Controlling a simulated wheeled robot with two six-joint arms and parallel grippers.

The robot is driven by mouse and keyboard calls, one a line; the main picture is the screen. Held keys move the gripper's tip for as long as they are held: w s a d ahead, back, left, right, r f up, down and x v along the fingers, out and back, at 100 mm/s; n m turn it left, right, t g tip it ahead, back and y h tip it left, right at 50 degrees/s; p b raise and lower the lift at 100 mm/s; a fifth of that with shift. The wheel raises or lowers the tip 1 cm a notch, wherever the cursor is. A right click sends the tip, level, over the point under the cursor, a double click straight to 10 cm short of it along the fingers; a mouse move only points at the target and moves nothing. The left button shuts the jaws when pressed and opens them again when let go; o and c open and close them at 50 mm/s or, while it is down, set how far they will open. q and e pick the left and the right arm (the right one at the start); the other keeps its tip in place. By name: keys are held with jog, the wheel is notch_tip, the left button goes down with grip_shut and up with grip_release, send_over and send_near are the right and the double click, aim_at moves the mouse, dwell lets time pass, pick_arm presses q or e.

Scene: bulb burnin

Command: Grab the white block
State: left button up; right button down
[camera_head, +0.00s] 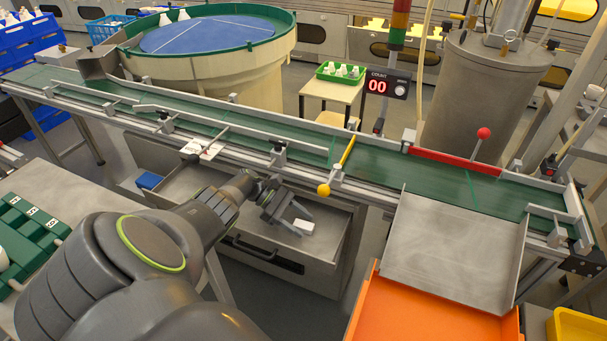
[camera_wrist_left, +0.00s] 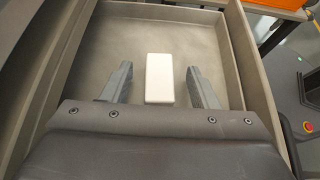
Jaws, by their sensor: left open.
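The white block (camera_head: 304,227) lies in an open grey drawer (camera_head: 337,238) below the conveyor. My left gripper (camera_head: 291,217) reaches down into the drawer beside the block in the head view. In the left wrist view the block (camera_wrist_left: 159,78) lies on the drawer floor between the two open fingers of my left gripper (camera_wrist_left: 160,86), with a gap on each side. Nothing is held. The lower end of the block is partly hidden by the gripper body. My right gripper is not in view.
The drawer walls (camera_wrist_left: 240,40) stand close on both sides of my gripper. A blue block (camera_head: 149,180) lies at the drawer's left. The green conveyor (camera_head: 384,170) runs above and behind. An orange bin (camera_head: 420,312) and a metal chute (camera_head: 455,250) stand to the right.

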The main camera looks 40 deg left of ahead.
pick_arm(q)
jog(key=shift+c, duration=0.4)
jog(key=c, duration=1)
